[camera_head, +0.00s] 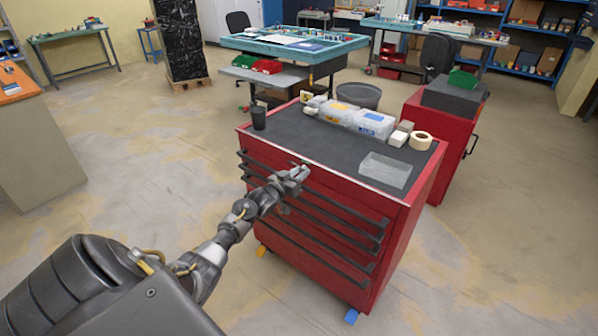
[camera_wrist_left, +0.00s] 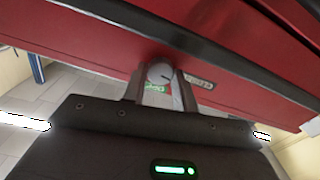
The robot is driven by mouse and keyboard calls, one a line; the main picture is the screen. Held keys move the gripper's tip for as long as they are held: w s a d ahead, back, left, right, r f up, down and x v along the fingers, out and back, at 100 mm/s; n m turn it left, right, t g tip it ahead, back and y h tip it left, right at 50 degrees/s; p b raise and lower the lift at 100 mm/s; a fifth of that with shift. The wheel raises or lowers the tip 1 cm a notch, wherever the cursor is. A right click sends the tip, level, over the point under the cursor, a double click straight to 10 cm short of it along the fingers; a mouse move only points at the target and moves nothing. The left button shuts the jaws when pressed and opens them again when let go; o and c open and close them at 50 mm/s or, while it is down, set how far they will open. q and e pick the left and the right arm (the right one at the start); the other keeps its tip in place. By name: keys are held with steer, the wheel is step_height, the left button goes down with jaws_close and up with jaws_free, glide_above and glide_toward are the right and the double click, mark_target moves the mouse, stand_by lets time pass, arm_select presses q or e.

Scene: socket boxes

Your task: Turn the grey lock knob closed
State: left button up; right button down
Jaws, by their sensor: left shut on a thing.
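The grey lock knob (camera_wrist_left: 160,73) is a small round knob with a dark line across its face, on the front of the red tool cabinet (camera_head: 318,185). In the left wrist view it sits between the fingers of my left gripper (camera_wrist_left: 160,88), which are shut on it. In the head view my left gripper (camera_head: 298,174) is at the upper front of the cabinet and hides the knob. My right gripper is not in either view.
The cabinet top holds a black cup (camera_head: 258,117), clear boxes (camera_head: 373,123), a tape roll (camera_head: 421,140) and a clear tray (camera_head: 385,170). Dark drawer handles (camera_head: 330,237) run across the front. A second red cabinet (camera_head: 452,135) stands behind at right. The floor at left is open.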

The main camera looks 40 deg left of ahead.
arm_select(q)
steer(key=shift+n, duration=0.6)
steer(key=shift+f, duration=0.1)
steer(key=o, duration=0.7)
steer(key=s, duration=1.1)
steer(key=shift+d, duration=0.1)
